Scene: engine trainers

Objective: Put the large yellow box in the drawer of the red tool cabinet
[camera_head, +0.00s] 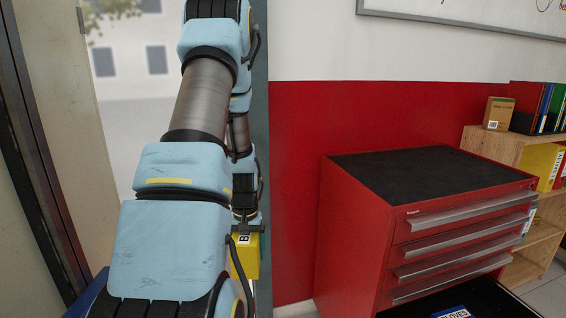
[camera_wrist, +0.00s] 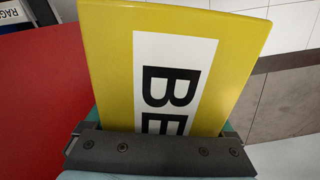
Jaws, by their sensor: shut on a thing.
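A large yellow box (camera_wrist: 112,60) with a white label and black letters "BE" is held in my gripper (camera_wrist: 155,140), which is shut on it. In the head view the yellow box (camera_head: 251,262) is mostly hidden behind my arm, left of the cabinet. The red tool cabinet (camera_head: 352,235) stands at the right with a black top. Its upper drawers are shut. A low drawer (camera_head: 490,302) is pulled out at the bottom edge of the head view, partly cut off. The box is apart from this drawer.
A blue and white item labelled "GLOVES" (camera_head: 455,313) lies in the open drawer. A wooden shelf (camera_head: 487,147) with a small brown box (camera_head: 498,113) and binders (camera_head: 540,108) stands right of the cabinet. A red and white wall is behind.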

